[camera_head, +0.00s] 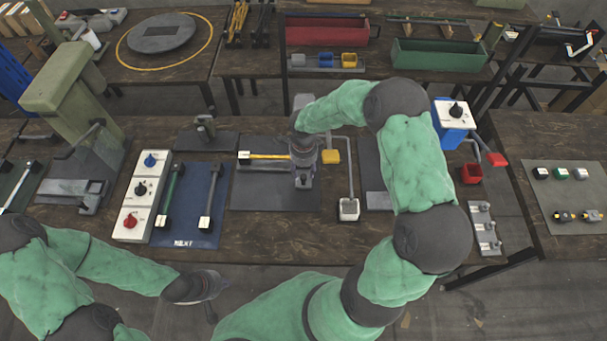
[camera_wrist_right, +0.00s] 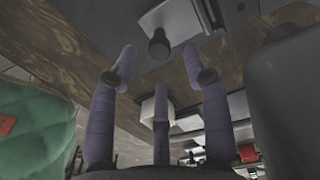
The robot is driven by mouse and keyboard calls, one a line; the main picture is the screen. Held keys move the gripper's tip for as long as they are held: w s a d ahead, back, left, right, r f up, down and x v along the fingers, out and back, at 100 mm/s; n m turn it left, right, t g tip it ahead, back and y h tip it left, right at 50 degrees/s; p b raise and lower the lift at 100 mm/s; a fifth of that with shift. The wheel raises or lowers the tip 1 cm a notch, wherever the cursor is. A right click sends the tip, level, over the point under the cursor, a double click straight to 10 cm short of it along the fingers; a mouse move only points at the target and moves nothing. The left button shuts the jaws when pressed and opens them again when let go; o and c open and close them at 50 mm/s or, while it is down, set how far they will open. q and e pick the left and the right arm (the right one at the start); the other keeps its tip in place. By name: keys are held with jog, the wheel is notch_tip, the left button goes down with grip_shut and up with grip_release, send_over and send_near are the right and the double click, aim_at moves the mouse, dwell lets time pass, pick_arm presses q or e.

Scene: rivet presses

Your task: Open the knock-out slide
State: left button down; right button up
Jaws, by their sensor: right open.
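My right gripper (camera_head: 304,180) points down over a dark mat (camera_head: 270,195) in the middle of the bench. In the right wrist view its purple fingers (camera_wrist_right: 160,68) are spread and hold nothing. A dark round knob (camera_wrist_right: 158,44) on a grey plate lies just beyond and between the fingertips, apart from them. A yellow bar (camera_head: 268,156) with a pale end block lies across the mat; its right end is hidden by my gripper. I cannot tell for sure which part is the knock-out slide. My left gripper (camera_head: 205,290) hangs off the bench's front edge, its fingers unclear.
Left of the mat are a blue board (camera_head: 190,225) with two rails and a white control box (camera_head: 139,195) with knobs. A green press (camera_head: 75,100) stands further left. A yellow-topped lever (camera_head: 331,156) stands close to the right of my gripper; a red-handled lever (camera_head: 496,159) is further right.

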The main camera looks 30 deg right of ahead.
aim_at(303, 176)
jog(key=shift+f, duration=1.75)
grip_shut()
grip_release()
notch_tip(303, 176, up, 12)
